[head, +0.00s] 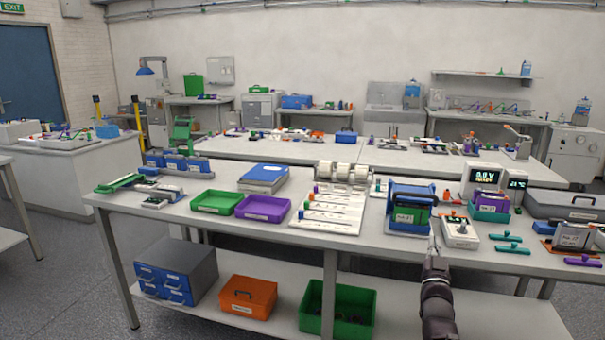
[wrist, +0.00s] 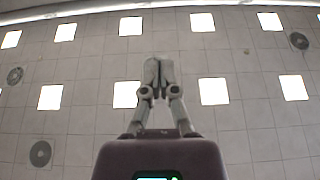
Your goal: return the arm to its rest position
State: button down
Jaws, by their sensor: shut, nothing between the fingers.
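My gripper (wrist: 159,72) is shut and empty in the wrist view. Its fingertips meet, and behind them is only the ceiling, so it points upward. In the head view my gripper (head: 433,240) stands upright at the front edge of the workbench (head: 270,236), right of centre. My dark arm rises below it from the bottom of the picture. The gripper is small there, just in front of the gap between the blue battery cycler unit (head: 398,222) and a white device (head: 459,234). Whether it touches either cannot be told.
A green tray (head: 217,201) and a purple tray (head: 263,208) lie left of centre on the bench. A display reading 0.0 V (head: 484,178) stands at right. The lower shelf (head: 500,318) holds a green bin (head: 337,308) and an orange box (head: 248,297). Floor at far left is clear.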

jog(key=a+f+n+g+y, duration=0.1)
jog(key=a+f+g+y, duration=0.1)
jog(key=a+f+g, duration=0.45)
jog(key=a+f+g+y, duration=0.2)
jog(key=f+g, duration=0.2)
jog(key=f, duration=0.6)
jog(key=s+a+f+n+g+y, duration=0.1)
jog(key=s+a+f+g+y, duration=0.1)
jog(key=s+a+f+g, duration=0.4)
jog(key=s+a+f+n+g, duration=0.1)
jog(key=s+f+g, duration=0.15)
jog(key=s, duration=0.25)
jog(key=s+a+f+g, duration=0.1)
jog(key=s+a+g, duration=0.1)
jog(key=s+g, duration=0.15)
notch_tip(320, 180, up, 16)
jog(key=s+p, duration=0.1)
jog(key=p, duration=1.5)
jog(key=shift+s, duration=0.15)
jog(key=shift+f, duration=0.2)
